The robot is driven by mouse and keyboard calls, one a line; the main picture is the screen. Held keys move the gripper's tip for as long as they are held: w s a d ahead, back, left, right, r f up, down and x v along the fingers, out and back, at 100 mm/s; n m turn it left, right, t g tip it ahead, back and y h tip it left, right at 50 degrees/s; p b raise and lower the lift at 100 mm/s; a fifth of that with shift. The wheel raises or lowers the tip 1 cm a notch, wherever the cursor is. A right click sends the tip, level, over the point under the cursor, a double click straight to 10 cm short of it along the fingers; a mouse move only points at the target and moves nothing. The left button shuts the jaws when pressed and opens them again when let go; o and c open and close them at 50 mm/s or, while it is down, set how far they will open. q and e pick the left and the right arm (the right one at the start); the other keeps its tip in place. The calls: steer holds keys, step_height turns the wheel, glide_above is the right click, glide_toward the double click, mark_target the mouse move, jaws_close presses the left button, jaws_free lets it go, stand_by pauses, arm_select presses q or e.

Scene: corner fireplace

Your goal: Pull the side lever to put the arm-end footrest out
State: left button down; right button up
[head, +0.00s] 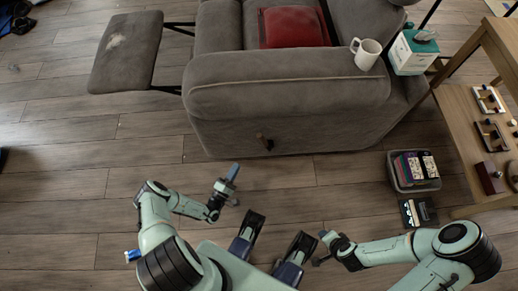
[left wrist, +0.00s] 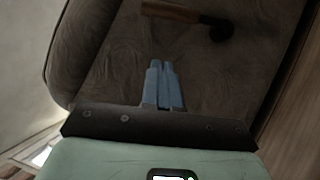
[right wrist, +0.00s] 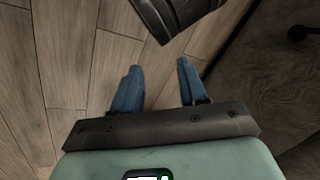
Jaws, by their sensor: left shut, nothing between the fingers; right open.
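The grey recliner (head: 290,90) stands with its side panel towards me. Its side lever (head: 264,142) is small and dark on that panel. In the left wrist view the lever (left wrist: 185,12) has a brown handle and a dark round pivot, just beyond my fingertips and apart from them. The footrest (head: 125,50) is a grey pad with a pale patch, out at the left on dark metal links. My left gripper (head: 233,173) is shut and empty, below and left of the lever. My right gripper (head: 322,242) is open and empty, low over the floor; it also shows in the right wrist view (right wrist: 155,75).
A white mug (head: 366,53) and a tissue box (head: 413,52) are at the upper right. A red cushion (head: 294,27) lies on the seat. A bin of cases (head: 414,172) stands beside the wooden table (head: 470,110).

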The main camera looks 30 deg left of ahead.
arm_select(q)
steer(key=f, duration=0.2)
steer(key=b, duration=0.3)
glide_toward(265, 143)
steer(key=w+a, duration=0.4)
steer(key=a, duration=0.2)
steer(key=w+d, duration=0.2)
steer(key=d, duration=0.1)
steer(key=shift+w+d+r, duration=0.1)
steer(key=shift+d+r, duration=0.05)
steer(key=shift+r, duration=0.1)
arm_select(e)
step_height(265, 143, down, 6)
steer(key=s+d, duration=0.1)
steer(key=shift+s+d+g, duration=0.3)
steer(key=shift+s+g, duration=0.05)
steer(key=shift+g, duration=0.05)
steer(key=shift+r, duration=0.1)
